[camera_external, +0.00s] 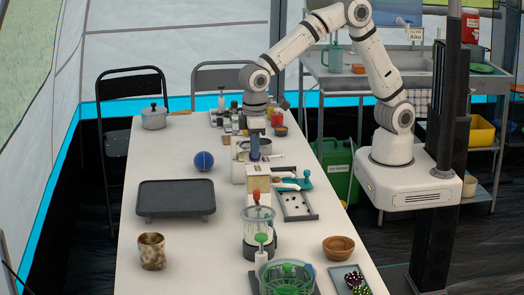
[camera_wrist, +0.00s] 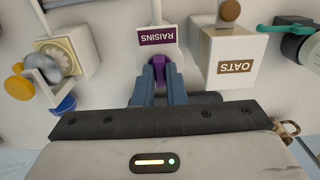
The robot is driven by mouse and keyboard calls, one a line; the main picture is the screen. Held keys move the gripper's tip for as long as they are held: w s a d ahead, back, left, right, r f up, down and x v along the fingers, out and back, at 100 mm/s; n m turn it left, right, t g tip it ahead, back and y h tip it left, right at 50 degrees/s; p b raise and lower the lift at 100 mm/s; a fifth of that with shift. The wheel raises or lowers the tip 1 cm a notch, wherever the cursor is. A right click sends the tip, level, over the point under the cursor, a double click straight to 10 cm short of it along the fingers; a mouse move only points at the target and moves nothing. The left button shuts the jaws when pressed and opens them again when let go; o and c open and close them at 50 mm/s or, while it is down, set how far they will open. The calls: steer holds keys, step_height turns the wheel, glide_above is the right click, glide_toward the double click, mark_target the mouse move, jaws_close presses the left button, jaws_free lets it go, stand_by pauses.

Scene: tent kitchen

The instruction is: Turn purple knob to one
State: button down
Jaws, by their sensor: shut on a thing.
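The purple knob (camera_wrist: 159,66) sits at the front of a white raisins dispenser, below its purple RAISINS label (camera_wrist: 157,35) in the wrist view. My gripper (camera_wrist: 159,80) points at the knob, with one blue finger on each side of it, and is shut on it. The knob's pointer and any number marks are not readable.
The oats dispenser (camera_wrist: 226,55) stands close on the right in the wrist view. A machine with a yellow-rimmed dial (camera_wrist: 59,55) stands on the left. In the external view, a blue ball (camera_external: 204,161) and a dark griddle (camera_external: 176,199) lie left of my gripper.

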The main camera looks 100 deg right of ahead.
steer(key=c, duration=1.5)
jaws_free()
steer(key=shift+r, duration=3.95)
steer(key=s+d+t, duration=0.1)
steer(key=s+d, duration=0.4)
steer(key=s, duration=0.3)
steer(key=s+d, duration=0.6)
steer(key=s, duration=0.2)
steer(key=s+d+f+t, duration=0.1)
steer(key=s+d, duration=0.5)
steer(key=s, duration=0.2)
steer(key=shift+s+t, duration=0.1)
steer(key=shift+t, duration=0.2)
